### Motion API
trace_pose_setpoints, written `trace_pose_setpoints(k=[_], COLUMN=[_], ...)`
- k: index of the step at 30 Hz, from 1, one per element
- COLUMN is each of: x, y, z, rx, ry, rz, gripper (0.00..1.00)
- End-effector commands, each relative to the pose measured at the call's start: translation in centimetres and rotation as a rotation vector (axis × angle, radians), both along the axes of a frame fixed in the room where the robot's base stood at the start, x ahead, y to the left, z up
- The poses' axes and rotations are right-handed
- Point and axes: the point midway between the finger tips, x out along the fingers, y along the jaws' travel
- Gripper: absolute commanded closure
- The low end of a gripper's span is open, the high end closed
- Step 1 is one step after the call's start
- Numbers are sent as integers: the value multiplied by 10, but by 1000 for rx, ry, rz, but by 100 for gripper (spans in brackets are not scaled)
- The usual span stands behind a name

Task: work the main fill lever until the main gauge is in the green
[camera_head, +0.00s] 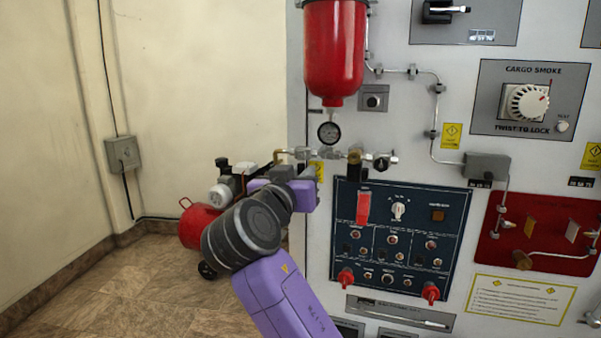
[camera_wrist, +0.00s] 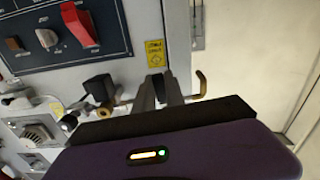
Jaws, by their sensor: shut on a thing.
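The gauge (camera_head: 329,132) is a small round dial below the red cylinder; its needle and any green band are too small to read. My gripper (camera_head: 311,172) is at the pipework just left of and below the gauge. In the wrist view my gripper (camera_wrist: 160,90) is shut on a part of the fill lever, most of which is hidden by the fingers. A bent brass pipe (camera_head: 280,154) rises behind the gripper; a brass hook end (camera_wrist: 203,84) also shows right of the fingers in the wrist view.
A red cylinder (camera_head: 335,50) hangs above the gauge. A dark blue switch panel (camera_head: 400,262) with a red guard (camera_head: 363,208) lies right of my gripper. A red compressor (camera_head: 199,225) stands on the floor behind my arm. The floor at left is clear.

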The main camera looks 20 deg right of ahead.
Motion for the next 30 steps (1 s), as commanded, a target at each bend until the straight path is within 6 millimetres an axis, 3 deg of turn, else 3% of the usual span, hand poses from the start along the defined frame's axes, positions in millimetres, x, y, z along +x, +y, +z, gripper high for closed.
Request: trace_pose_setpoints(k=[18,30], x=[-9,-11], y=[-12,-15], z=[8,8], rx=[-345,-435], ry=[251,313], rz=[1,0], gripper=[100,100])
